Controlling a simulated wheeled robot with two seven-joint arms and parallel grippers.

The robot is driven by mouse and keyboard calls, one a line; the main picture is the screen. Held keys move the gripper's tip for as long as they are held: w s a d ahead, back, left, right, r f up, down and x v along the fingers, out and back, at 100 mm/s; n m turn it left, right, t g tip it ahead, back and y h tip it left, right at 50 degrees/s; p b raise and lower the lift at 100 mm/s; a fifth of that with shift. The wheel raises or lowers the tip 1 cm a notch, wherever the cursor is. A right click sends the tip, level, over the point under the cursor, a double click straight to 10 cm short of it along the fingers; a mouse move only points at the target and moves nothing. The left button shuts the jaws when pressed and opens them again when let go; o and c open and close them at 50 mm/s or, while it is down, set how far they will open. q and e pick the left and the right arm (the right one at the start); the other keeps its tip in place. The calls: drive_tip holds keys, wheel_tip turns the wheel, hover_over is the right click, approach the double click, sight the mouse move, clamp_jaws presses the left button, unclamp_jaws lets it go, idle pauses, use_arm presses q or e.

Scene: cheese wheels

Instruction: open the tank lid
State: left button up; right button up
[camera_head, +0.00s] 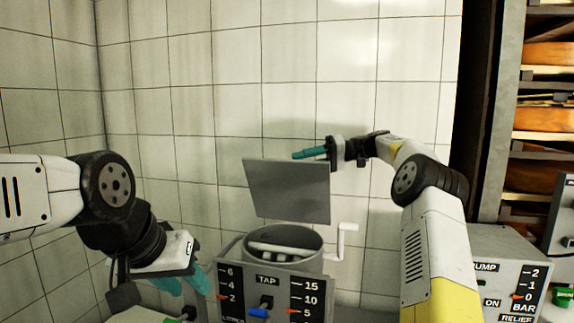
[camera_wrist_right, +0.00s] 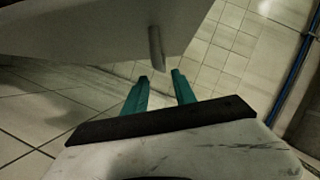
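The grey square tank lid (camera_head: 287,190) stands raised, nearly upright, above the round metal tank (camera_head: 284,237), whose mouth is uncovered. Pale bars show inside the tank. In the right wrist view the lid (camera_wrist_right: 95,30) fills the upper left, with a short grey handle (camera_wrist_right: 156,48) hanging from it. My right gripper (camera_head: 296,154) is just above the lid's upper edge. In the wrist view its teal fingers (camera_wrist_right: 160,76) are apart with nothing between them, and the handle lies beyond the tips. My left gripper (camera_head: 187,283) is low, left of the tank, with its teal fingers apart.
A white crank (camera_head: 343,240) stands at the tank's right. A TAP panel (camera_head: 270,297) is in front of it. A PUMP box (camera_head: 500,275) is at the lower right. A shelf with cheese wheels (camera_head: 548,120) stands at the right. Tiled walls close the back and left.

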sight(292, 164)
drive_tip(key=x, duration=0.3)
drive_tip(key=shift+a+f, duration=0.1)
drive_tip(key=shift+a, duration=0.1)
drive_tip(key=shift+c, duration=0.2)
clamp_jaws()
